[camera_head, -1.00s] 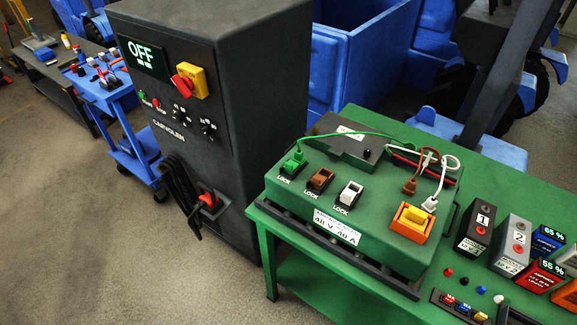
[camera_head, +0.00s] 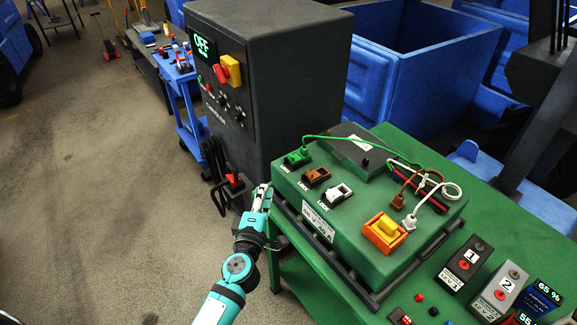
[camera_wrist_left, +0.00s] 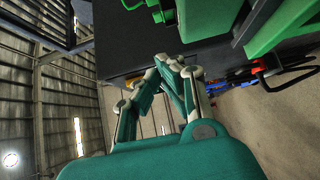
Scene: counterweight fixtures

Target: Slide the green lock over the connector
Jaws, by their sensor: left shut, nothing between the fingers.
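The green lock (camera_head: 298,157) sits at the far left corner of the green battery case (camera_head: 345,222), beside a "LOCK" label. A green cable (camera_head: 340,137) runs to it, so a green connector appears to be at the lock. Whether the lock covers the connector is too small to tell. My left gripper (camera_head: 263,192) is shut and empty, off the case's left side, apart from the lock. In the left wrist view its fingers (camera_wrist_left: 170,62) come together, and bright green parts (camera_wrist_left: 163,10) show at the top edge; I cannot tell if these are the lock. My right gripper is out of view.
Brown (camera_head: 315,176) and white (camera_head: 337,195) locks sit in the same row. An orange-framed yellow switch (camera_head: 385,232) is at the front right of the case. A dark charger cabinet (camera_head: 290,80) stands behind my left gripper. Battery blocks (camera_head: 467,262) stand on the green table.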

